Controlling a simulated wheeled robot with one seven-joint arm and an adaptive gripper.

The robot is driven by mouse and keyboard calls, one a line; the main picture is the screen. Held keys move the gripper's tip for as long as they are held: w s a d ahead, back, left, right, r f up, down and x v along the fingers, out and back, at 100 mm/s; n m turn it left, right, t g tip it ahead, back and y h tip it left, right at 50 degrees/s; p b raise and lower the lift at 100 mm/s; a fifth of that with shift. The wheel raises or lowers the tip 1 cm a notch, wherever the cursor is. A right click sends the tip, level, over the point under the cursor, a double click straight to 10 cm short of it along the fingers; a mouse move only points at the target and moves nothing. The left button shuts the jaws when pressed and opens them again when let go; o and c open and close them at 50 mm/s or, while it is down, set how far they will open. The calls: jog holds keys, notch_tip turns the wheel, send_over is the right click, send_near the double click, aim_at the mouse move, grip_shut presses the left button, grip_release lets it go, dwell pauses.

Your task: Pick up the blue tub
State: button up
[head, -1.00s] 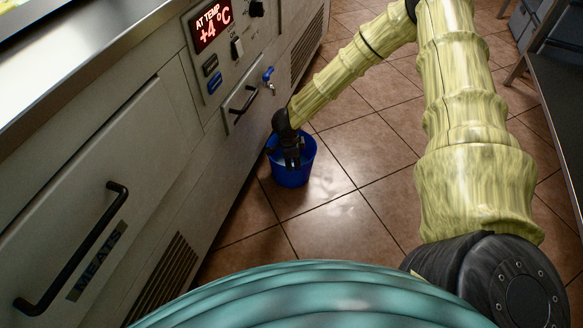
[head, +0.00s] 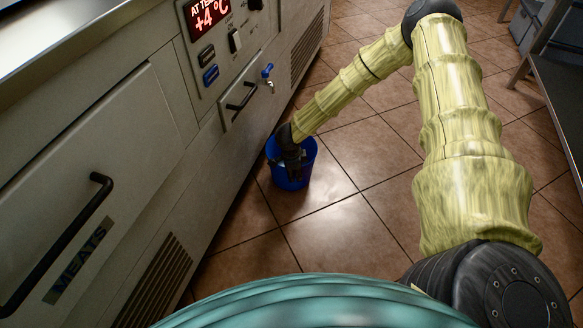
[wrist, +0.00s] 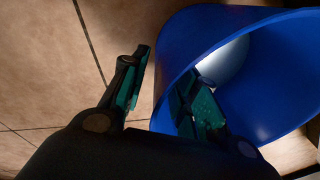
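The blue tub (head: 298,182) stands upright on the tiled floor, close to the front of the refrigerated cabinet. My gripper (head: 293,168) reaches down at its rim, and the arm partly hides the opening. In the wrist view, the blue tub (wrist: 285,95) fills the right side. My gripper (wrist: 164,76) is open there, with one finger outside the tub over the floor and the other inside the opening. The tub's near wall lies between the fingers, with a visible gap to the outer finger. A pale patch shows inside the tub; I cannot tell what it is.
The cabinet (head: 165,150) runs along the left, with protruding black handles (head: 62,245) and a small blue-handled tap (head: 268,77) above the tub. A dark shelf unit (head: 560,95) stands at the right. The tiled floor (head: 345,225) between is clear.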

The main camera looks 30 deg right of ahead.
notch_tip(320, 180, down, 2)
jog(key=shift+w+d+f+b, duration=0.15)
jog(key=shift+b, duration=0.25)
grip_shut()
